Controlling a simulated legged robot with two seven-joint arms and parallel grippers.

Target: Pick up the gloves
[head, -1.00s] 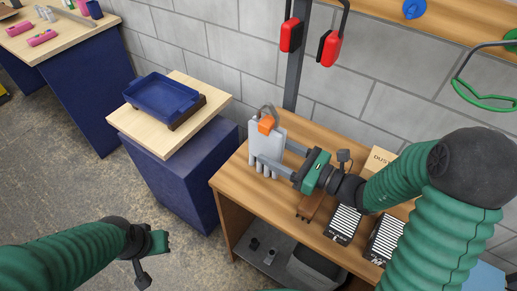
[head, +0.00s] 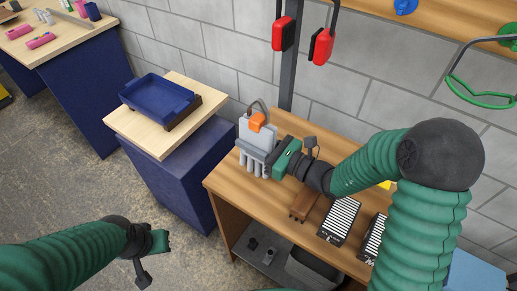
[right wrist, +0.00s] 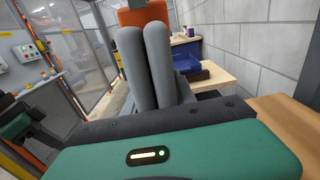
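The grey gloves (head: 259,137) are upright at the left back of the wooden workbench, with an orange clip (head: 258,122) and a dark loop above them.
The workbench (head: 222,184) carries a brown object (head: 305,203) and striped black-and-white boxes (head: 341,218). A blue tray (head: 158,99) sits on a stand to the left. Red ear defenders (head: 322,46) hang above. A grey block wall is behind.

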